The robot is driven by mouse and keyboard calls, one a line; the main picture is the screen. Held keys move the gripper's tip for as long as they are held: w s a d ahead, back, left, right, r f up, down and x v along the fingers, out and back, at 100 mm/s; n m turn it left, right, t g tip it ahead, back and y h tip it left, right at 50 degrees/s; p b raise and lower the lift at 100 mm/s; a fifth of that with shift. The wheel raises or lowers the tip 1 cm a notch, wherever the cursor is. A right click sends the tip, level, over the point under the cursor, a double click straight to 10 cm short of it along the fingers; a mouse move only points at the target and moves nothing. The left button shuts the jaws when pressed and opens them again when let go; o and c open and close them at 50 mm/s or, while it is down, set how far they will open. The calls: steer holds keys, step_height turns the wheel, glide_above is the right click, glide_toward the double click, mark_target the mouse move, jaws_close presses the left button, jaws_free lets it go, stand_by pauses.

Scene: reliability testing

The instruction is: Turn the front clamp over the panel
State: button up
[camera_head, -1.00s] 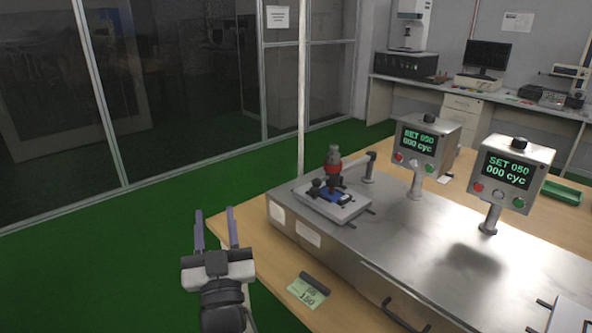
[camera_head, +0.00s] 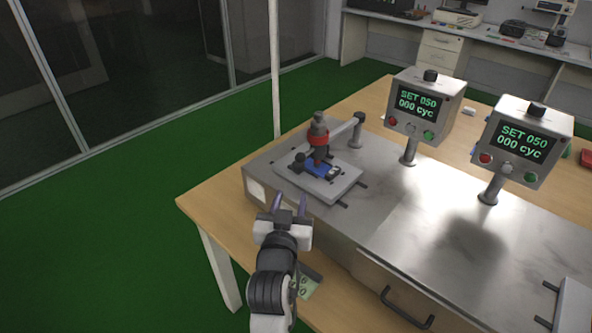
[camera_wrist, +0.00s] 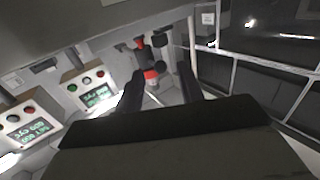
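A small blue panel (camera_head: 319,168) lies on a pale fixture plate (camera_head: 325,190) on top of the steel test bench. A dark knob-like part (camera_head: 298,161) stands at the panel's left edge; it may be a clamp, but the parts are too small to tell which is the front one or how it is turned. In the wrist view the red press head (camera_wrist: 151,75) shows beyond the spread fingers.
Two control boxes (camera_head: 424,106) (camera_head: 521,141) on posts read SET 050, 000 cyc. A second pale plate (camera_head: 572,310) lies at the bench's right end. A green card (camera_head: 306,287) lies near my arm.

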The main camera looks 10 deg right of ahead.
mark_target(297, 168)
steer(key=p+x, duration=0.3)
steer(key=x, duration=0.7)
steer(key=shift+w+d+r, duration=0.1)
steer(key=shift+w, duration=0.3)
steer(key=shift+w+d, duration=0.15)
steer(key=shift+w, duration=0.3)
steer(key=c, duration=0.7)
